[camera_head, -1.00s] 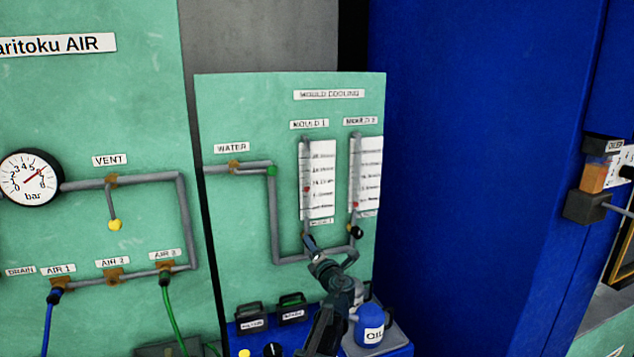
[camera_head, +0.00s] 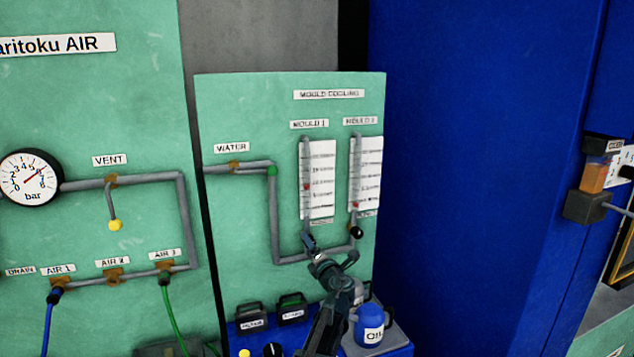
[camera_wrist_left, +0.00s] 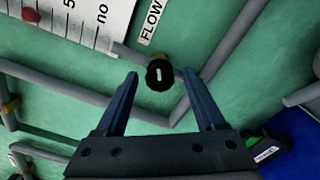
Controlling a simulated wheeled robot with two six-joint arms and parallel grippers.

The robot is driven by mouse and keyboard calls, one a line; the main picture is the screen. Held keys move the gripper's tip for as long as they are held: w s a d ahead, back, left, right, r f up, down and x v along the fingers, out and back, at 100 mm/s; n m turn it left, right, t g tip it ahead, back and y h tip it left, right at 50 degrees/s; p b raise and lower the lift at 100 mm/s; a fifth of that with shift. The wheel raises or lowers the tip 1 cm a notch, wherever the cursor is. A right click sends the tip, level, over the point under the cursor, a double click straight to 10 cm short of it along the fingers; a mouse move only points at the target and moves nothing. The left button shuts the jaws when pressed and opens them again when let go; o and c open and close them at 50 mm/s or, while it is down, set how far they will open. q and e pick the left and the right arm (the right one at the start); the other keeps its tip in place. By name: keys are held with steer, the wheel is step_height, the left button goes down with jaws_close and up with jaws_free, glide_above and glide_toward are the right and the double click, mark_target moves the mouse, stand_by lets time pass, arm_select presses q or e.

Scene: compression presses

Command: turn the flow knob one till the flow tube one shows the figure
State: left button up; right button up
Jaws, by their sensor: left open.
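Flow tube one (camera_head: 306,165) stands under the MOULD 1 label on the green panel, beside a white scale card (camera_head: 322,178). Its red float (camera_head: 306,187) sits in the lower half of the scale. My left gripper (camera_head: 312,245) is at the foot of this tube and hides flow knob one in the head view. In the left wrist view, the black knob (camera_wrist_left: 159,73) with a white mark lies between the open fingertips of my left gripper (camera_wrist_left: 160,80), with visible gaps on both sides. The red float (camera_wrist_left: 30,15) shows at the top left there. My right gripper is not in view.
Flow tube two (camera_head: 356,165) and its black knob (camera_head: 356,233) are close on the right. Grey pipes (camera_head: 274,215) run around the knobs. A blue oil can (camera_head: 371,326) and dark-handled containers (camera_head: 250,315) stand below the panel.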

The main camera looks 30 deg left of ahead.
arm_select(q)
steer(key=shift+s, duration=0.1)
steer(key=v, duration=0.7)
stand_by(0.5)
